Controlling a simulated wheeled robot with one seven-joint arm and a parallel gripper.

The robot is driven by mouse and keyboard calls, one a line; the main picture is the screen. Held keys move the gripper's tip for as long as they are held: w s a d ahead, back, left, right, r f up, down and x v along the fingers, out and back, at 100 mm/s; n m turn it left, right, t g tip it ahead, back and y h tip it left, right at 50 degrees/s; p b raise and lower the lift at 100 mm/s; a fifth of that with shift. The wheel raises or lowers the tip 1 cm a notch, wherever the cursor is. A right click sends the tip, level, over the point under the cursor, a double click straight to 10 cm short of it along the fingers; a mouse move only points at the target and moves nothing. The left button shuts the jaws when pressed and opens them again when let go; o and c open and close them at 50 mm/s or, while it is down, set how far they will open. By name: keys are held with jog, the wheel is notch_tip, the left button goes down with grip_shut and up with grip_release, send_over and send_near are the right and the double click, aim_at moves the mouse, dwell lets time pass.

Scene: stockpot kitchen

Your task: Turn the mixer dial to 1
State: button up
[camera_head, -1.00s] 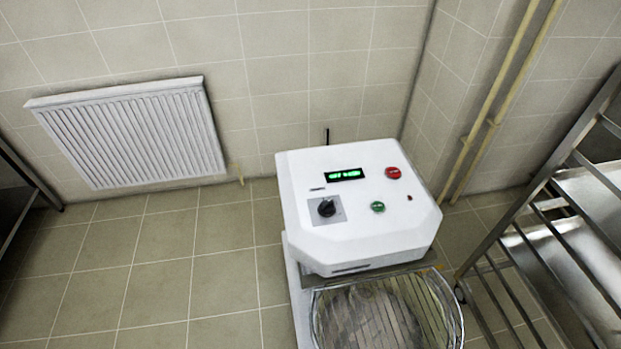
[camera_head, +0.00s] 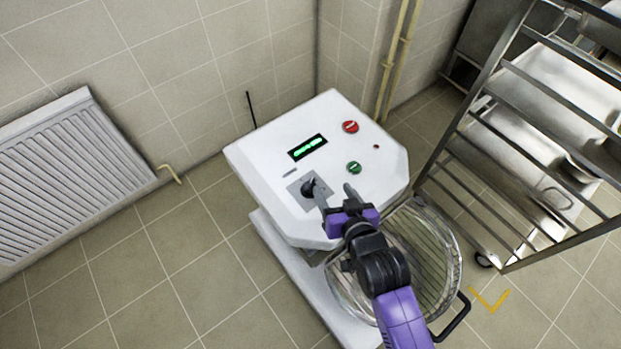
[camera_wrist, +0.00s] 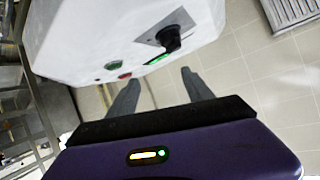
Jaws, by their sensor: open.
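The white mixer (camera_head: 255,150) stands in the middle of the head view. Its black dial (camera_head: 309,188) sits on a grey square plate on the top panel. In the wrist view the dial (camera_wrist: 170,38) is at the upper middle, ahead of the fingers. My gripper (camera_head: 336,192) is open and empty over the front of the panel. Its left finger appears close to the dial in the head view; I cannot tell whether it touches. In the wrist view my gripper (camera_wrist: 160,82) shows both fingers apart with nothing between them. The dial's number marks are too small to read.
A green button (camera_head: 354,168), a red button (camera_head: 351,127) and a lit green display (camera_head: 308,147) share the panel. The wire-guarded bowl (camera_head: 440,250) is below the front. A metal rack (camera_head: 470,125) stands at right, a radiator (camera_head: 70,175) at left. Floor at lower left is clear.

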jog(key=r+g, duration=0.1)
jog(key=r, duration=0.1)
send_over(310, 184)
jog(key=d, duration=0.2)
jog(key=shift+w+a+f+p, duration=0.1)
jog(key=shift+w+f+p, duration=0.15)
jog(key=shift+w+p, duration=0.15)
jog(key=w+g, duration=0.1)
jog(key=a+f+g, duration=0.1)
jog(key=w+a+g+p, duration=0.1)
jog(key=shift+w+a+f+g, duration=0.1)
jog(key=shift+w+f+g, duration=0.2)
jog(key=shift+w+g, duration=0.1)
jog(key=shift+a+f+g+h, duration=0.2)
jog(key=shift+f+g+h, duration=0.2)
jog(key=shift+g, duration=0.5)
jog(key=shift+s+m+g+h+p, duration=0.3)
jog(key=shift+s+g, duration=0.1)
jog(key=shift+g, duration=0.5)
jog(key=s+r+g, duration=0.1)
jog(key=g, duration=0.1)
jog(key=s+r+g+h, duration=0.1)
jog(key=shift+s+d+r+m+g+h, duration=0.25)
jog(key=shift+d+r+m+g+h, duration=0.05)
jog(key=shift+d+r+g, duration=0.1)
jog(key=shift+s+f, duration=0.1)
jog(key=shift+s, duration=0.05)
notch_tip(310, 184, down, 8)
jog(key=shift+r, duration=0.25)
jog(key=shift+c, duration=0.2)
